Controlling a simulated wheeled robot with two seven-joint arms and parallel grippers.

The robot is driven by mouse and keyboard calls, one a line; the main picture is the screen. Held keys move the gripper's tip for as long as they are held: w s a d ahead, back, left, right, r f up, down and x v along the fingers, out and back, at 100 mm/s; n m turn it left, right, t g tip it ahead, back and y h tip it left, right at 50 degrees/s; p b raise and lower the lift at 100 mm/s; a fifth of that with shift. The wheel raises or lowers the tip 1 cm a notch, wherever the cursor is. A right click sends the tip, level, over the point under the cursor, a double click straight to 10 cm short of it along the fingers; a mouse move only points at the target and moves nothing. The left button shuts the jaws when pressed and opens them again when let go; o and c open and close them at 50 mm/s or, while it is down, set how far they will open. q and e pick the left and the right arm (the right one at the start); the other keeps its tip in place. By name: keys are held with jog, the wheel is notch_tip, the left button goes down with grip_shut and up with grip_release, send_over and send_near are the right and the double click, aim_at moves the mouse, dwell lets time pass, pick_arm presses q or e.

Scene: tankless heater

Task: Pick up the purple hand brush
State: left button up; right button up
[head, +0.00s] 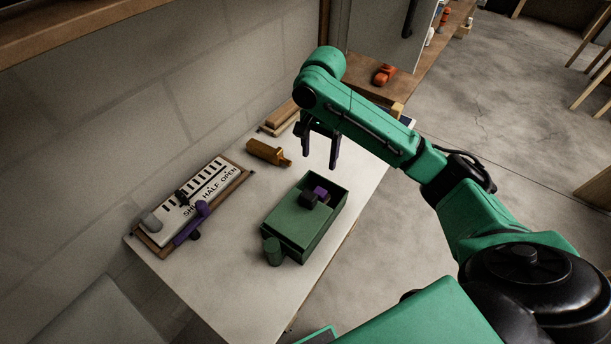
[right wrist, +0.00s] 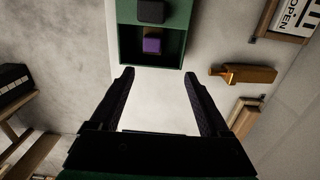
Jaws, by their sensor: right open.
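A small purple piece (head: 321,192) shows in the green open box (head: 318,243) on the table, beside a dark block (head: 308,200). In the right wrist view the purple piece (right wrist: 152,45) lies inside the box, ahead of the fingers. I cannot tell for sure whether it is the hand brush; no bristles show. A purple lever-like piece (head: 190,228) lies along the lettered board at the left. My right gripper (head: 320,160) is open and empty, above the table and behind the box. Its fingers also show in the right wrist view (right wrist: 159,76). My left gripper is out of view.
The lettered board (head: 214,188) lies near the wall. An orange-brown tool (head: 268,152) lies left of my right gripper. A green cylinder (head: 272,251) stands at the box's near-left corner. Wooden pieces (head: 280,117) lie at the far table edge. The near tabletop (head: 237,295) is clear.

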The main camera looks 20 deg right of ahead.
jog(key=f, duration=0.1)
jog(key=s+f, duration=0.1)
jog(key=shift+f, duration=0.3)
jog(key=p, duration=0.1)
send_over(320, 191)
jog(key=s, duration=0.1)
jog(key=f, duration=0.4)
jog(key=shift+s+d+f, duration=0.1)
jog(key=shift+s+f, duration=0.05)
jog(key=shift+s, duration=0.05)
jog(key=f, duration=0.2)
jog(key=w+f, duration=0.1)
jog(key=f, duration=0.1)
jog(key=f+p, duration=0.1)
jog(key=f, duration=0.1)
jog(key=shift+w, duration=0.25)
jog(key=shift+s+f, duration=0.1)
jog(key=shift+c, duration=0.9)
jog(key=c, duration=1)
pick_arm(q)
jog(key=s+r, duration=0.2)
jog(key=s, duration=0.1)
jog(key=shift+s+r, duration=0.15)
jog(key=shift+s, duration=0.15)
pick_arm(e)
grip_shut()
